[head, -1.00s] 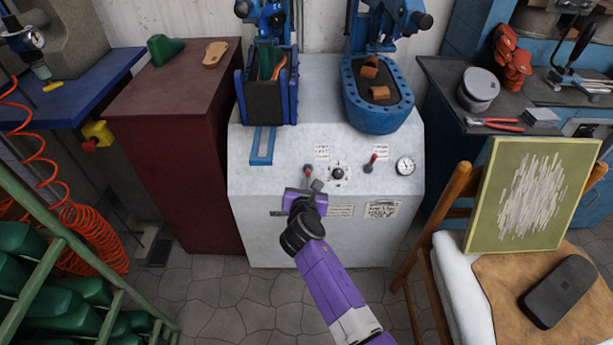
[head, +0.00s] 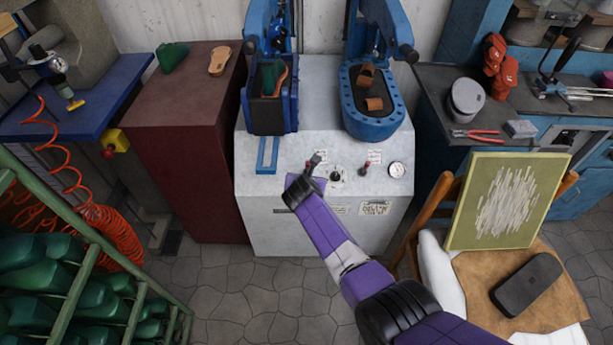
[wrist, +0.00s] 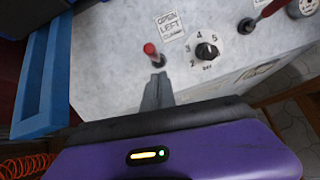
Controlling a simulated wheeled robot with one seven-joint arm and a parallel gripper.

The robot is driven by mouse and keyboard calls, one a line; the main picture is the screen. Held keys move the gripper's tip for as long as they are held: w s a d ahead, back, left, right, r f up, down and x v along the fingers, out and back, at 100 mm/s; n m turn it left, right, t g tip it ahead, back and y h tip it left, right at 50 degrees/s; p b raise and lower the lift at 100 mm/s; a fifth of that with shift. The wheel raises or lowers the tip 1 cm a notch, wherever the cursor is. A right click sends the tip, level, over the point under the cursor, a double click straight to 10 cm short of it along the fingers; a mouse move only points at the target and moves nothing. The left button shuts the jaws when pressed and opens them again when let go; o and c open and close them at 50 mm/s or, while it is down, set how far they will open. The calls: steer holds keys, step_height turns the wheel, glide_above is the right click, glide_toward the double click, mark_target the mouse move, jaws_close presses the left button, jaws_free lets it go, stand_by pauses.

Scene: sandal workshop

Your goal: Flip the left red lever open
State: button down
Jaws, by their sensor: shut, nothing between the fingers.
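The left red lever (wrist: 151,50) stands on the pale machine panel (wrist: 110,60) in the wrist view, beside a label reading "LEFT" (wrist: 170,27). Its red tip leans toward the top of the picture, away from my fingers. My gripper (wrist: 157,82) is shut and empty, with its grey fingertips just below the lever's base; I cannot tell whether they touch it. In the head view my gripper (head: 316,160) is over the lever's place on the panel and largely hides the lever.
A pressure dial knob (wrist: 206,51) is right of the left lever. The right red lever (head: 364,168) and a gauge (head: 396,170) stand further right. A blue bracket (head: 267,156) is on the left. Two blue presses (head: 372,128) rise behind the panel.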

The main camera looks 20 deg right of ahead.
steer(key=shift+r, duration=0.2)
steer(key=shift+r+p, duration=0.7)
steer(key=shift+p, duration=0.2)
steer(key=shift+f, duration=0.1)
steer(key=p+v, duration=0.3)
steer(key=v, duration=0.8)
steer(key=shift+s+a+f, duration=0.2)
steer(key=shift+s+a, duration=0.25)
